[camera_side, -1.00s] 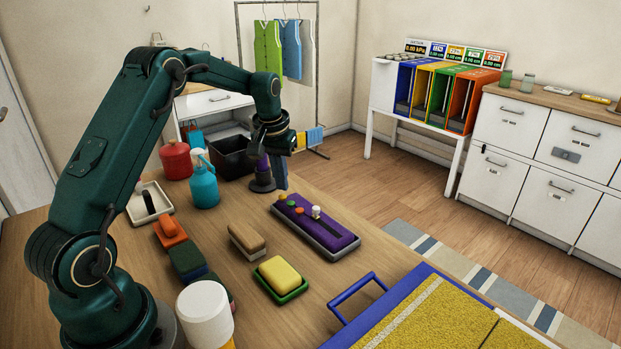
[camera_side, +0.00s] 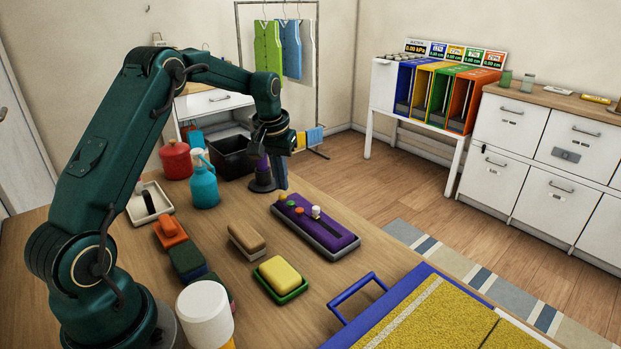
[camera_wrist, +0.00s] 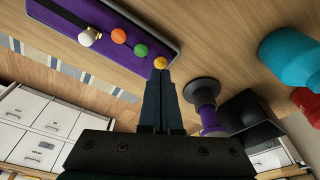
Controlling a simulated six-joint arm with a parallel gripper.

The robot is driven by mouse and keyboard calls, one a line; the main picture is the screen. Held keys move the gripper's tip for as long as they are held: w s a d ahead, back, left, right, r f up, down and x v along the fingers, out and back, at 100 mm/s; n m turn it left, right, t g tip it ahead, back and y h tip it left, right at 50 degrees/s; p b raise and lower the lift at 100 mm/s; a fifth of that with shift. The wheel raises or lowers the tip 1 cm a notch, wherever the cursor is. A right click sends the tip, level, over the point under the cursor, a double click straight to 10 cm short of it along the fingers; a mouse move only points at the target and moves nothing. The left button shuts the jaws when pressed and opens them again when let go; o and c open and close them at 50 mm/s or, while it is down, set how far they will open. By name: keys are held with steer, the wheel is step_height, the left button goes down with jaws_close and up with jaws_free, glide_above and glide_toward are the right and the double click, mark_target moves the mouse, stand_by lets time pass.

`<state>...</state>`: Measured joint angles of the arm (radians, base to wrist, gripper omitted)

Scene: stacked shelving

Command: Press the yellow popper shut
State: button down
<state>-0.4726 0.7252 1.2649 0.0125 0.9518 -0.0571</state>
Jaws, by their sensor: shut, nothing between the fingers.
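The yellow popper (camera_side: 281,196) is a small yellow knob at the far left end of a purple board (camera_side: 340,238). In the wrist view the yellow popper (camera_wrist: 160,62) shows right at my fingertips. My gripper (camera_side: 282,187) is shut and empty, with its fingers pointing down at that end of the board. In the wrist view my gripper (camera_wrist: 160,73) overlaps the edge of the popper. I cannot tell whether it touches it. A green popper (camera_wrist: 141,50) and an orange popper (camera_wrist: 118,35) sit beside it in a row, then a white knob (camera_wrist: 88,38).
A purple stand with a dark round base (camera_side: 262,184) is close to my gripper. A black bin (camera_side: 232,157), a blue pump bottle (camera_side: 203,185) and a red canister (camera_side: 175,159) stand to the left. A wooden-backed brush (camera_side: 247,238) and a yellow sponge (camera_side: 280,274) lie nearer the camera.

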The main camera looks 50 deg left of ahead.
mark_target(282, 196)
steer(key=shift+f, duration=1.1)
stand_by(1.1)
steer(key=shift+r, duration=3.55)
